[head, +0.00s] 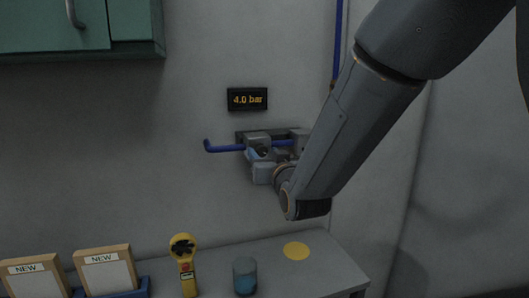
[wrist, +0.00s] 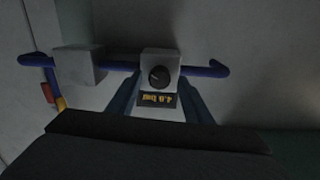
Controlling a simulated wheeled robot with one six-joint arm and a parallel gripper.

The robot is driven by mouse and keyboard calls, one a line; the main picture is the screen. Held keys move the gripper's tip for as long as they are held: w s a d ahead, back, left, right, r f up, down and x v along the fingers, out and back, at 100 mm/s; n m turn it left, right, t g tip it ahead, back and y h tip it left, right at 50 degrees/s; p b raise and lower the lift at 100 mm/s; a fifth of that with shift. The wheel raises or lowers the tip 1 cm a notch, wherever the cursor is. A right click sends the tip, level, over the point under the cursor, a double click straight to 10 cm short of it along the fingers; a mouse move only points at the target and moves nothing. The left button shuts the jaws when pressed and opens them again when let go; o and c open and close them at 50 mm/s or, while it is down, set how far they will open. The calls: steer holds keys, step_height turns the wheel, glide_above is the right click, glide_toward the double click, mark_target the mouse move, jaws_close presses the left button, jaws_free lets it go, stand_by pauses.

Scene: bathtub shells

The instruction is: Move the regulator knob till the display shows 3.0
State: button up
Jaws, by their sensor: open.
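The black display (head: 247,99) on the wall reads 4.0 bar. It shows upside down in the wrist view (wrist: 157,99). Below it in the head view, a grey regulator block sits on a blue pipe. The round dark regulator knob (wrist: 159,76) faces out from the block (wrist: 160,58) in the wrist view. In the head view the knob is mostly hidden by my gripper (head: 266,165). In the wrist view my gripper (wrist: 160,88) has its fingers apart, one to each side of the knob, with nothing held. I cannot tell whether they touch the block.
The blue pipe (head: 225,148) ends in a hook at left. A second grey block (wrist: 80,65) sits along the pipe. Below is a grey table (head: 325,262) with a yellow handheld device (head: 186,270), a blue-grey cup (head: 245,277) and framed signs (head: 105,270). A green cabinet (head: 130,32) hangs upper left.

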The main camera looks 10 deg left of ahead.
steer(key=c, duration=1.1)
steer(key=shift+o, duration=0.2)
steer(key=shift+w, duration=0.1)
steer(key=shift+n, duration=0.3)
steer(key=shift+n+b, duration=1)
steer(key=shift+n, duration=0.1)
steer(key=shift+n+b, duration=0.7)
steer(key=shift+n, duration=0.8)
